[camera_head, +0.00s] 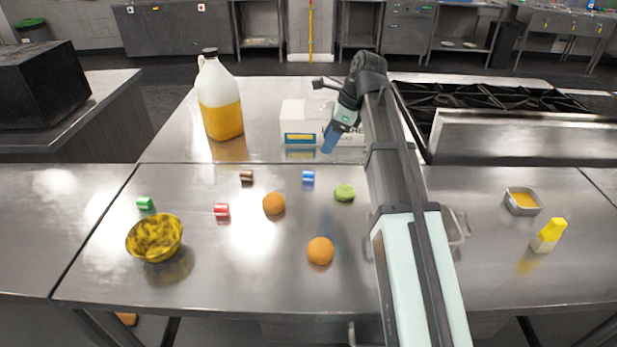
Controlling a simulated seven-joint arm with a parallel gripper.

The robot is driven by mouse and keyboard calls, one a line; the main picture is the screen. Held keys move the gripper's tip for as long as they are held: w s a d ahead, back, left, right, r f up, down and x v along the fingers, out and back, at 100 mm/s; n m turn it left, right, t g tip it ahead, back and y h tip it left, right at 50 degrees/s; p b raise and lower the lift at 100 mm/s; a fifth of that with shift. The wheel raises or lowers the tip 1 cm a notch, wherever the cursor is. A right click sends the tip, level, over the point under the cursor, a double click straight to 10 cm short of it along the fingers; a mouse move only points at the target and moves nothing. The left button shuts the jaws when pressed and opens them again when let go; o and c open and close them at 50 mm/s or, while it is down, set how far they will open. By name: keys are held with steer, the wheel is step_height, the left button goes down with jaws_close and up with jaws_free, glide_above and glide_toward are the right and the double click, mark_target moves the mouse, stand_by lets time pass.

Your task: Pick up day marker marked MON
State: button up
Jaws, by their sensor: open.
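Several small coloured rolls, which look like the day markers, lie on the steel table: a green one (145,203), a red one (221,211), a brown one (246,176) and a blue one (308,177). Any lettering on them is too small to read, so I cannot tell which is marked MON. My gripper (329,143) is open, in front of the white box and above the blue roll in the picture. Its blue fingers hold nothing that I can see.
A jug of orange liquid (221,105) and a white box (294,112) stand behind. Two orange fruits (274,204) (320,251), a green fruit (345,192) and a yellow bowl (155,239) surround the rolls. A metal pan (523,211) and yellow-topped container (548,236) stand right.

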mark_target(310, 173)
steer(key=x, duration=1.2)
steer(key=shift+w+a+f, duration=0.25)
steer(key=shift+f, duration=0.1)
steer(key=shift+c, duration=0.4)
jaws_close()
